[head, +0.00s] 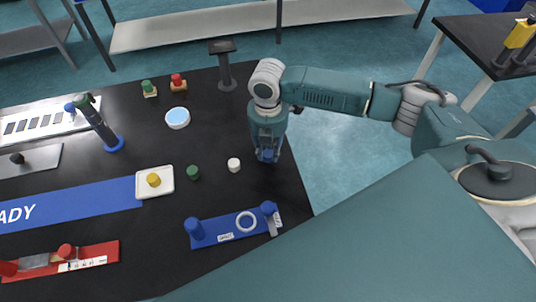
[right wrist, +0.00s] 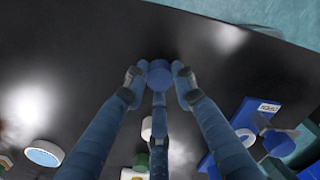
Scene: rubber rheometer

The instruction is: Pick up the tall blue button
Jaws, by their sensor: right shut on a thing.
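The tall blue button (right wrist: 159,73) is between the fingertips of my right gripper (right wrist: 158,78), which is shut on it near the table's right edge. In the head view, my right gripper (head: 267,145) points down and the blue button (head: 267,156) shows low between its fingers. I cannot tell whether the button touches the table or is slightly above it. My left gripper is not in view.
On the black table (head: 235,205), a white button (head: 233,165) and a green button (head: 193,172) stand left of my right gripper. A yellow button (head: 153,180) sits on a white tray (head: 166,190). A blue fixture (head: 222,226) with a ring is in front.

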